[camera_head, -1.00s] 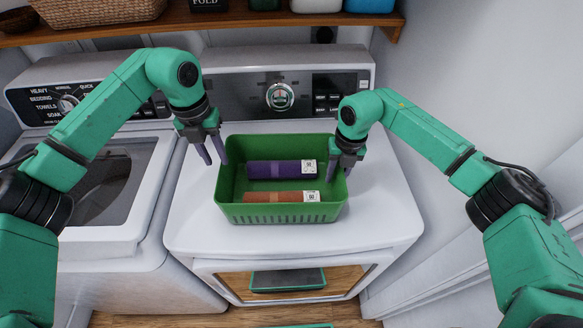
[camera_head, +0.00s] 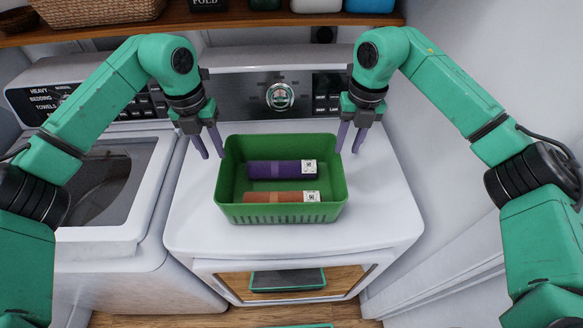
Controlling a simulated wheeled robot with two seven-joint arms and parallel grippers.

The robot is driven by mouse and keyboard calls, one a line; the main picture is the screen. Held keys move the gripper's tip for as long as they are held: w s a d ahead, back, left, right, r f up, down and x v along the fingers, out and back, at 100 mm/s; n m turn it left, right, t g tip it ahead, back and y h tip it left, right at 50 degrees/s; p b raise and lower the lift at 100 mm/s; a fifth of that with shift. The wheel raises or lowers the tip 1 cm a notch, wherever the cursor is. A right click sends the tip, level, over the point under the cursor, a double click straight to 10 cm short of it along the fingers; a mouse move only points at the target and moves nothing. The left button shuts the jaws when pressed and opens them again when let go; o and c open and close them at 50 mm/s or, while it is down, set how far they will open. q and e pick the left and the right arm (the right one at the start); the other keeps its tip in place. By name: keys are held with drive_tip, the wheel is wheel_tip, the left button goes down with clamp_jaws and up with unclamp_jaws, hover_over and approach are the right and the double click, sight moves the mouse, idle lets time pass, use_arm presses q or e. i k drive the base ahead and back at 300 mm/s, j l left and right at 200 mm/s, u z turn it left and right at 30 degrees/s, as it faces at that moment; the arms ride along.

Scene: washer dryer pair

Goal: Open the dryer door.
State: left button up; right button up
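The dryer (camera_head: 385,225) is the white machine at the centre, with a control panel and dial at its back. Its door (camera_head: 235,283), with a reflective window, is on the front below the top edge and looks closed. My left gripper (camera_head: 211,156) is open and empty, just left of the green basket on the dryer top. My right gripper (camera_head: 349,151) is open and empty, just beyond the basket's right rim. Both are well above and behind the door.
A green basket (camera_head: 280,215) on the dryer holds a purple packet (camera_head: 270,170) and an orange-brown packet (camera_head: 270,197). A washer (camera_head: 130,245) stands at left. A shelf (camera_head: 230,20) runs above, and a wall (camera_head: 480,90) closes the right side.

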sight(335, 278)
drive_tip(key=k, duration=1.5)
